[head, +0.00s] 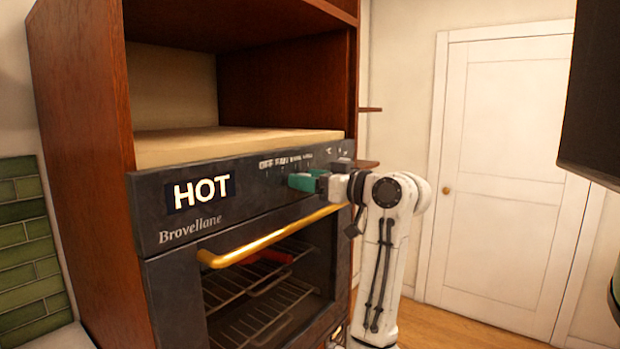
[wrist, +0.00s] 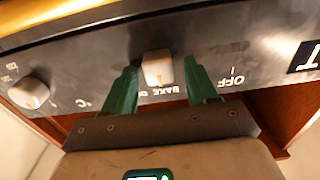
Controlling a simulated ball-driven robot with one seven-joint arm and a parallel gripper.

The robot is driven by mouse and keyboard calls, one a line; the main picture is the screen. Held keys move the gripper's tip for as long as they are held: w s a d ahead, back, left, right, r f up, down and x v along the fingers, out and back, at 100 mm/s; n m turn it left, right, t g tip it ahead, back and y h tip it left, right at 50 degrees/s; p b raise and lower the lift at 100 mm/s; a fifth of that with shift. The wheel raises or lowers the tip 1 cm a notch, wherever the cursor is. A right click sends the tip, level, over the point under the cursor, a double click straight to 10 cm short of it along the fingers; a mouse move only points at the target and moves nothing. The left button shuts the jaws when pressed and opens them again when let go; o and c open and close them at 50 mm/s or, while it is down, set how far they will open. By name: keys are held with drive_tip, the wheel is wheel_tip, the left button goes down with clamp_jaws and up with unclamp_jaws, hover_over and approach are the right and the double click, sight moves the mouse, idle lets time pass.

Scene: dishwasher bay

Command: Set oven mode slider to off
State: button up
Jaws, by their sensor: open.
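The oven mode slider knob (wrist: 158,69), a pale block, stands on the dark control panel (head: 250,188). In the wrist view, which is upside down, it lies beside the BAKE label. The OFF label (wrist: 232,82) is to its right there, and a dark slot (wrist: 230,47) runs that way. My gripper (wrist: 160,66) is open, with one green finger on each side of the knob; I cannot tell whether either finger touches it. In the head view my gripper (head: 307,181) is at the panel's right part and hides the knob.
The HOT display (head: 201,192) is left on the panel. A gold door handle (head: 270,240) juts out below. A round pale dial (wrist: 28,92) is at the wrist view's left. A wooden cabinet (head: 85,120) encloses the oven. A white door (head: 505,170) stands to the right.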

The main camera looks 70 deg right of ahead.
clamp_jaws()
idle(0.5)
